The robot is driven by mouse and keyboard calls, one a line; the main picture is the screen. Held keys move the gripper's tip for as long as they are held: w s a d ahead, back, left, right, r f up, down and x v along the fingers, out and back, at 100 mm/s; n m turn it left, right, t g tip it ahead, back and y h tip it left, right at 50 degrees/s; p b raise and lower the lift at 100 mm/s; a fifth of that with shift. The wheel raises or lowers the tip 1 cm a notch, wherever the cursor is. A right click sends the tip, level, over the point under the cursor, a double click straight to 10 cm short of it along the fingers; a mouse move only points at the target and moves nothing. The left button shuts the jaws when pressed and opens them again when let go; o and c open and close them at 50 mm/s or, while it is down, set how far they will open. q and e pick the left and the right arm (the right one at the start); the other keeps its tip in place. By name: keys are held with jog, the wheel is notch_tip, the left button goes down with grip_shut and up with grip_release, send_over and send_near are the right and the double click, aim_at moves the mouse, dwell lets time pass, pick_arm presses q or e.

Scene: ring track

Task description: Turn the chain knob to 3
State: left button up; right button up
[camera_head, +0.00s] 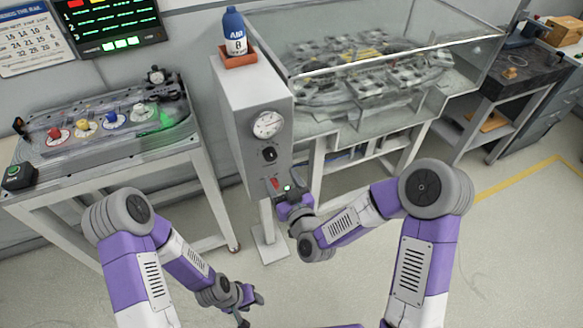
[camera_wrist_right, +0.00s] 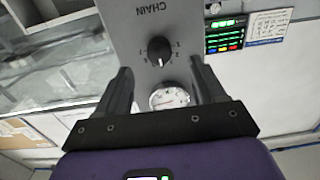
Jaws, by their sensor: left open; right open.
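The chain knob (camera_head: 269,154) is a black dial on the front of a grey cabinet (camera_head: 238,112), below a round white gauge. In the right wrist view the knob (camera_wrist_right: 159,50) shows with an upside-down CHAIN label beside it. A pale mark on it points toward the gauge (camera_wrist_right: 168,97); the small numbers around it are too blurred to read surely. My right gripper (camera_head: 284,193) is open in front of the cabinet, below the knob and apart from it. In its wrist view the knob lies between and beyond the fingertips. My left gripper (camera_head: 249,300) is open and empty, low over the floor.
A red part (camera_head: 275,184) and a green light show low on the cabinet by my right gripper. A blue-capped bottle (camera_head: 234,32) stands on top. A bench with coloured knobs (camera_head: 100,125) is at left, a glass-covered ring track (camera_head: 370,65) at right. Floor is clear.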

aim_at(272, 158)
jog(key=shift+r+x, duration=0.15)
jog(key=shift+x, duration=1.7)
jog(key=shift+r+x, duration=0.15)
jog(key=shift+x, duration=1.75)
jog(key=shift+d, duration=0.15)
jog(key=c, duration=1.1)
